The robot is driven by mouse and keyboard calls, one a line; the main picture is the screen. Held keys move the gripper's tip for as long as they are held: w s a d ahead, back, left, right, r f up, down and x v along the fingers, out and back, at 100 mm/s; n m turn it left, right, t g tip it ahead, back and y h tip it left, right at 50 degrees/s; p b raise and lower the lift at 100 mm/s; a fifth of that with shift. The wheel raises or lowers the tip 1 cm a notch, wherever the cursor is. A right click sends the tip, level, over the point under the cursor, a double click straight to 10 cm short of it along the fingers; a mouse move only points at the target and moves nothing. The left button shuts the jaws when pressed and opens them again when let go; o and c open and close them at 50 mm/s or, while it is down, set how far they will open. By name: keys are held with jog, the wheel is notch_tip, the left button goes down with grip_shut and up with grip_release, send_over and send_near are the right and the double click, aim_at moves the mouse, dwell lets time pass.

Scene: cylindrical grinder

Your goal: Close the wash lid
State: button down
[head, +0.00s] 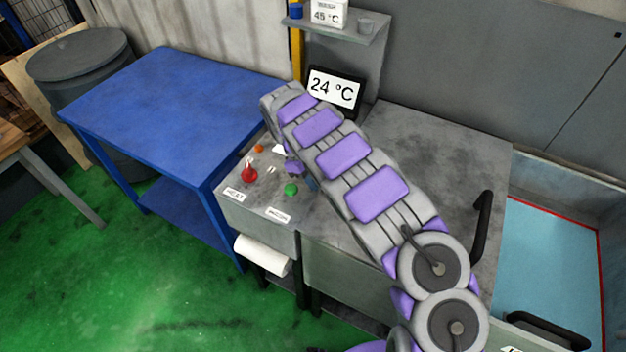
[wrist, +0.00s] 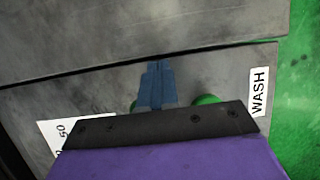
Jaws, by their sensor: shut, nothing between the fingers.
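A grey flat lid (head: 440,150) with a black handle (head: 482,220) at its right edge lies right of the control panel; my arm crosses in front of part of it. I cannot tell for sure that it is the wash lid. My gripper (wrist: 157,66) is shut and empty over the control panel in the wrist view. Its blue fingers (head: 312,184) show partly beside my arm in the head view. A green button (head: 291,189) is close to them. In the wrist view, green (wrist: 207,100) shows on both sides of the fingers, and a WASH label (wrist: 259,92) is to their right.
An open basin (head: 550,245) with a light blue inside and red edging is at the right. The control panel (head: 235,205) also bears a red knob (head: 249,174). A blue table (head: 165,95) stands left. A screen (head: 335,90) reads 24 °C. Green floor is clear at lower left.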

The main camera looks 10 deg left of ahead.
aim_at(466, 246)
jog(key=shift+r, duration=0.1)
jog(key=shift+s+d+p, duration=0.1)
jog(key=shift+s+p, duration=0.05)
jog(key=shift+p, duration=0.15)
jog(key=s+d+p, duration=0.2)
jog(key=d+p, duration=0.1)
jog(key=d, duration=0.3)
jog(key=s+d+p, duration=0.3)
jog(key=d, duration=0.4)
jog(key=s+d+p, duration=0.2)
jog(key=d+p, duration=0.1)
jog(key=d, duration=0.3)
jog(key=shift+s+d+r+p, duration=0.15)
jog(key=shift+s+d+p, duration=0.05)
jog(key=shift+d+p, duration=0.2)
jog(key=s+d+p, duration=0.1)
jog(key=s+d, duration=0.1)
jog(key=d, duration=0.5)
jog(key=s+d+p, duration=0.1)
jog(key=s+d, duration=0.2)
jog(key=d, duration=0.4)
jog(key=s+d+p, duration=0.1)
jog(key=s+d, duration=0.1)
jog(key=d, duration=0.5)
jog(key=shift+s+d+f+p, duration=0.1)
jog(key=shift+s+f+p, duration=0.1)
jog(key=shift+s+p, duration=0.1)
jog(key=shift+w, duration=0.1)
